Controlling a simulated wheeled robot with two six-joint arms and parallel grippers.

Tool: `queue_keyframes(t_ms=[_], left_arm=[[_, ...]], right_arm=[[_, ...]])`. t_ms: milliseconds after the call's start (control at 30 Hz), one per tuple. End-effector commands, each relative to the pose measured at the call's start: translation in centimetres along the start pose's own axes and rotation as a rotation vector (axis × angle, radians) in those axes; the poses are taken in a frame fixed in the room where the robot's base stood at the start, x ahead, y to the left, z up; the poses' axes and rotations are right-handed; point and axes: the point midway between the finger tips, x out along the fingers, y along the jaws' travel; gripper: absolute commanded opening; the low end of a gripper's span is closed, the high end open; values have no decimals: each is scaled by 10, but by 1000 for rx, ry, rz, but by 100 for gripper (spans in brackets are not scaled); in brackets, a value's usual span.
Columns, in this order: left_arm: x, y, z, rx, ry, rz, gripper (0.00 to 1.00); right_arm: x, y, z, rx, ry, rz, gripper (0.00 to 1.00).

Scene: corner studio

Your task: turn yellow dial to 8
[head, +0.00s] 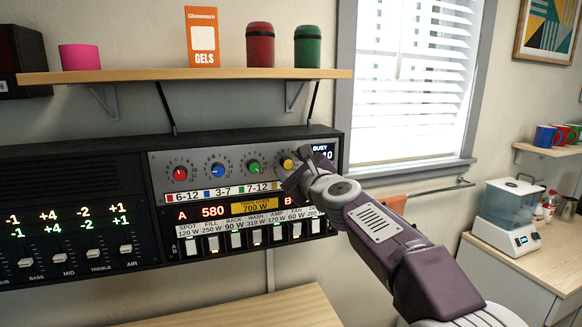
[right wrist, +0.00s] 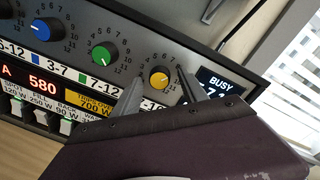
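The yellow dial (head: 287,161) is at the right end of a row of dials on the black-framed panel. My right gripper (head: 294,169) is at this dial and partly covers its lower right in the head view. In the right wrist view the yellow dial (right wrist: 160,78) shows between my two right fingertips (right wrist: 160,84). The fingers are apart, one on each side, with a visible gap at least on the left. Contact cannot be told. The dial's exact setting is too small to read surely. My left gripper is not in view.
Red (head: 180,173), blue (head: 218,170) and green (head: 253,167) dials sit left of the yellow one. A "BUSY" display (head: 323,152) is just right of it. White switches (head: 235,240) line up below. A shelf (head: 190,75) with cans hangs above.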

Motion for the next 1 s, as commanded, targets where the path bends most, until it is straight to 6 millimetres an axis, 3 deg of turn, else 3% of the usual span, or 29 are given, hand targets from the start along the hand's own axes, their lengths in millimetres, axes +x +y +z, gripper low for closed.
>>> queue_keyframes(t_ms=[233,600,1000], left_arm=[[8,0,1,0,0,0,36],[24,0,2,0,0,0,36],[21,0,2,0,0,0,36]], right_arm=[[-14,1,-1,0,-2,-2,51],[-84,0,-1,0,-1,-1,51],[-91,-5,0,0,4,-5,51]])
